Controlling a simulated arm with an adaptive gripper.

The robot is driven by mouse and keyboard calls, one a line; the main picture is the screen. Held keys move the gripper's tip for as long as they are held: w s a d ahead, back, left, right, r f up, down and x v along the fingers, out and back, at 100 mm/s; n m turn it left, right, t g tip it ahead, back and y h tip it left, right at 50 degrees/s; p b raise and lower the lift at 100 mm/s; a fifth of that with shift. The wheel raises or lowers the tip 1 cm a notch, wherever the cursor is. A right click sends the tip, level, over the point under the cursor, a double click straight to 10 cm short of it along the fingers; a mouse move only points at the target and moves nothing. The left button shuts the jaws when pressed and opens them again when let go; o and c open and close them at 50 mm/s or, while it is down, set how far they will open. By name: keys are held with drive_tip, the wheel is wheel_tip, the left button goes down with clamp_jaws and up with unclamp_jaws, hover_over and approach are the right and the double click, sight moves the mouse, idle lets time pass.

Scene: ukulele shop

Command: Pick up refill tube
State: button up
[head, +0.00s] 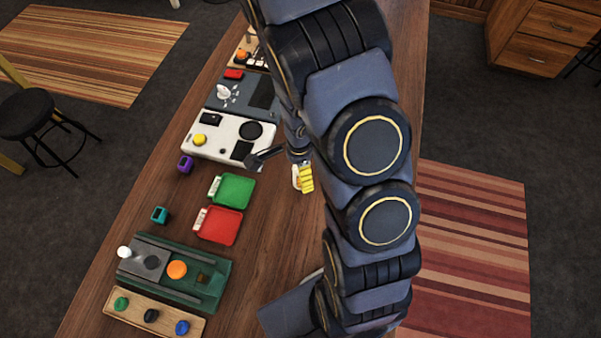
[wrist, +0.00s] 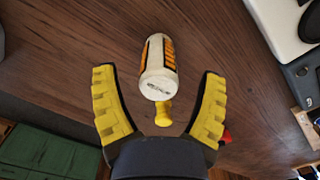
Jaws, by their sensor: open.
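The refill tube (wrist: 157,55) looks like a white bottle with an orange and black label and a yellow tip (wrist: 163,112). In the wrist view it lies centrally between the two yellow fingers of my gripper (wrist: 158,73), its yellow end toward the palm. The fingers are spread wide, with a visible gap on each side of the tube. In the head view my gripper (head: 306,178) is low over the wooden table, right of the trays, and largely hidden by my arm. A small white part of the tube (head: 295,177) seems to show beside the yellow finger.
The wooden table (head: 270,245) is bare around the tube. To the left are a green tray (head: 235,190), a red tray (head: 219,225) and a white panel (head: 215,138). A dark green fixture (head: 180,270) and a wooden strip (head: 150,310) with knobs stand nearer the front.

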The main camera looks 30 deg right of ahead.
drive_tip(key=shift+f, duration=1.4)
drive_tip(key=c, duration=1.2)
